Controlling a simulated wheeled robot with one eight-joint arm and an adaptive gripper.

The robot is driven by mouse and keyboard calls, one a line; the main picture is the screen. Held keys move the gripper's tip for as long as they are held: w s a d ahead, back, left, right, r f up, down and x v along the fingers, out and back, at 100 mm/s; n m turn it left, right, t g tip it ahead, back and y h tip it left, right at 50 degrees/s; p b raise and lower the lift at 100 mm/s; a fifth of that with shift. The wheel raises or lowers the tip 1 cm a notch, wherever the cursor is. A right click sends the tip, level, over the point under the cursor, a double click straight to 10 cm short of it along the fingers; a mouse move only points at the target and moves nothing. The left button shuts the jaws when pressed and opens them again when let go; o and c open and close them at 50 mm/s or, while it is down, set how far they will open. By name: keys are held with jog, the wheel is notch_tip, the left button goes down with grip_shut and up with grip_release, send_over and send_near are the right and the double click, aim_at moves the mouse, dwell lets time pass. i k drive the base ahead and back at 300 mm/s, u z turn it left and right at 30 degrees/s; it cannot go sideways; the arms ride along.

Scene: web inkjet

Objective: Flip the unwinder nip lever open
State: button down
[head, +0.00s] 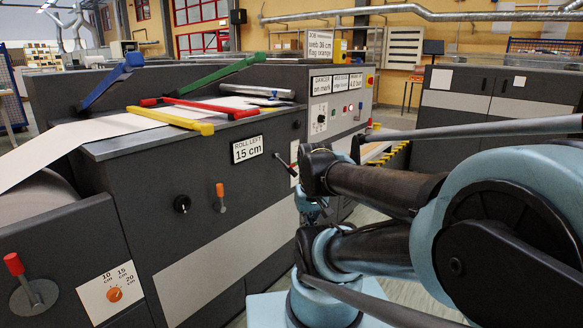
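A lever with a red grip (15,264) stands on a round grey plate on the dark housing at the lower left, beside the paper roll (40,198). It points up and slightly left; it looks like the unwinder nip lever, though no label names it. A smaller lever with an orange grip (220,190) stands upright on the machine's front panel. Another small red-tipped lever (282,162) is farther right, near my arm. My arm is folded at the right, well apart from the lower-left lever. I cannot make out my gripper's fingers.
An orange dial (114,295) marked 10, 15 and 20 cm sits right of the lower-left lever. A black knob (181,204) is on the front panel. A sign (247,149) reads "ROLL LEFT 15 cm".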

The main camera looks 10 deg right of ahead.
aim_at(275, 155)
jog(key=u, duration=0.85)
jog(key=k, duration=0.7)
jog(key=u, duration=0.35)
